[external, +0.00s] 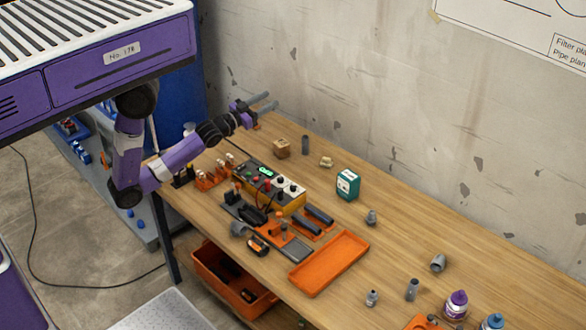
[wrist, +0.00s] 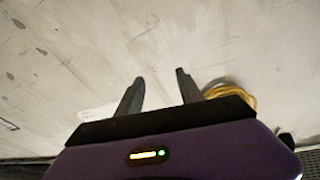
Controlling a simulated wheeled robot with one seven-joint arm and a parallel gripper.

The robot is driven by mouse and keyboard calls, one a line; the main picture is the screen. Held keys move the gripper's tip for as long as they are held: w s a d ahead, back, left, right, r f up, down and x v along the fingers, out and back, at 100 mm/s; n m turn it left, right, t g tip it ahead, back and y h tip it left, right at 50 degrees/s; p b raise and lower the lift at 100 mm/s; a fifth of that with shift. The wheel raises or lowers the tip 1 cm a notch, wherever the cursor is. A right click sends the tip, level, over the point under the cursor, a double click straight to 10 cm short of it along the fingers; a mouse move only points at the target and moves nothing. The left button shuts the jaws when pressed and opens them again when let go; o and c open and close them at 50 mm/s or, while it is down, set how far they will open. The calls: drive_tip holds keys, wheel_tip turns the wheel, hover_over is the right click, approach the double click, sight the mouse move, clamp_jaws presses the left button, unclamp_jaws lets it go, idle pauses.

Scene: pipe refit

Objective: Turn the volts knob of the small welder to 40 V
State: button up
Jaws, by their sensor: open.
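The small welder (external: 270,186) sits on the workbench in the external view, a yellow-sided box with a dark and light top panel. Its panel carries a green lit display, red parts and several dark knobs on a pale strip; I cannot read which knob is volts or where it points. My gripper (external: 267,102) is raised above the back left end of the bench, up and left of the welder and apart from it. Its two grey fingers are spread and empty. In the wrist view my gripper (wrist: 160,88) faces the bare wall, and the welder is out of sight.
An orange tray (external: 329,264), dark tools and a teal box (external: 348,184) stand close around the welder. A wooden block (external: 282,147) and grey fittings lie on the bench (external: 400,225). The wall (external: 330,80) runs behind it. A yellow coil (wrist: 232,92) shows in the wrist view.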

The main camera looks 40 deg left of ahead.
drive_tip(key=w+r+n+g+y, duration=0.1)
drive_tip(key=w+r+n+y, duration=0.2)
drive_tip(key=w+n+y, duration=0.5)
drive_tip(key=n+g+h, duration=0.5)
drive_tip(key=n+g, duration=1.1)
drive_tip(key=g, duration=0.3)
hover_over(281, 177)
wheel_tip(281, 177, down, 21)
drive_tip(key=shift+s+f, duration=0.15)
drive_tip(key=shift+s+f+n+b, duration=0.1)
drive_tip(key=shift+f+n+b, duration=0.05)
drive_tip(key=shift+n+b, duration=0.15)
drive_tip(key=shift+f, duration=3.75)
